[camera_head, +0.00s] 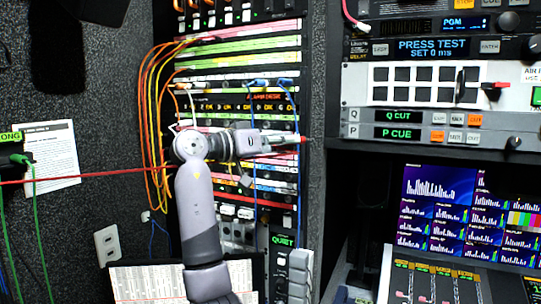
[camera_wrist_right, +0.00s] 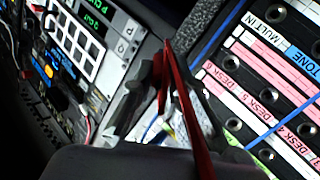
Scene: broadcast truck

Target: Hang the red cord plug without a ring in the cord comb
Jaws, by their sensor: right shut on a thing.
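My right gripper (camera_head: 290,141) is shut on a red plug (camera_head: 303,139) in front of the jack rack, near its right edge. Only a small red end shows past the fingertips in the head view. In the right wrist view a red cord (camera_wrist_right: 192,115) runs down from the closed fingers (camera_wrist_right: 163,90). I cannot tell whether the plug bears a ring. A taut red cord (camera_head: 90,176) also crosses the left of the head view. At the left edge, green cords hang by a green plug (camera_head: 21,159) under a partly visible green label; this may be the cord comb. My left gripper is out of view.
Orange and yellow cords (camera_head: 146,110) loop along the rack's left side, and blue cords (camera_head: 256,210) hang down its front. A white sheet (camera_head: 52,158) is on the left wall.

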